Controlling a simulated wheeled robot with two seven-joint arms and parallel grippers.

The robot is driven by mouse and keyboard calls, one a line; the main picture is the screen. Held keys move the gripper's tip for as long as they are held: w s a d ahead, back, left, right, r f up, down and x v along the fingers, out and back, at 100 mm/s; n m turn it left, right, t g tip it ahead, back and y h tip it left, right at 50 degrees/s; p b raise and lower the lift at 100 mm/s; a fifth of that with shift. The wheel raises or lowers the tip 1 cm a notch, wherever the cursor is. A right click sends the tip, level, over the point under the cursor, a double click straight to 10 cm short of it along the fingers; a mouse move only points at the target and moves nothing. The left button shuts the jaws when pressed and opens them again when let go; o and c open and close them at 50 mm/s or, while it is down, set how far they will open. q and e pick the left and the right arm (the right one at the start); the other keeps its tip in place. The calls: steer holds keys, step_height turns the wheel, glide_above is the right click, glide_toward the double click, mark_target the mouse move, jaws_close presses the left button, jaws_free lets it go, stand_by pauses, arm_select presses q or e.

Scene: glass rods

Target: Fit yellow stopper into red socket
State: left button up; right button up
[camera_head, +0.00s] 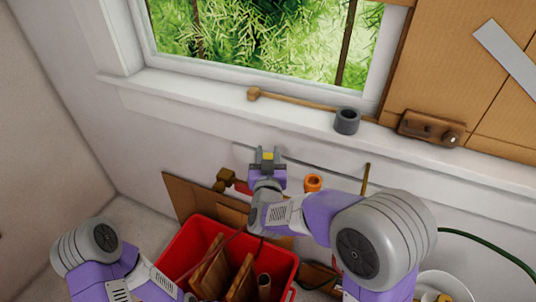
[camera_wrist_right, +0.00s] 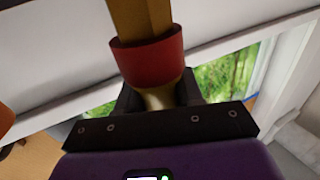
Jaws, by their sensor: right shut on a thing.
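My right gripper (camera_head: 267,157) is shut on a yellow piece (camera_head: 268,156), taken as the yellow stopper, in front of the wall below the window. In the right wrist view the gripper (camera_wrist_right: 160,98) holds its brass-yellow end (camera_wrist_right: 160,97). Right beside the fingers, a red collar (camera_wrist_right: 148,60), taken as the red socket, surrounds the line of this piece. A yellow-brown faceted shaft (camera_wrist_right: 140,18) continues beyond the collar. The collar shows as red (camera_head: 243,188) left of the gripper in the head view. How deep the yellow end sits is hidden. My left gripper is out of view.
An orange ring (camera_head: 313,183) is on the wall right of the gripper. A grey ring (camera_head: 347,121) and a wooden rod (camera_head: 300,103) are on the sill. A red bin (camera_head: 176,258) with wooden pieces stands below. A brown latch block (camera_head: 430,130) is at right.

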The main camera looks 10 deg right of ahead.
steer(key=o, duration=0.7)
steer(key=shift+o, duration=0.2)
steer(key=shift+s, duration=0.1)
steer(key=s+a, duration=0.2)
steer(key=s, duration=0.8)
steer(key=shift+s+p, duration=0.3)
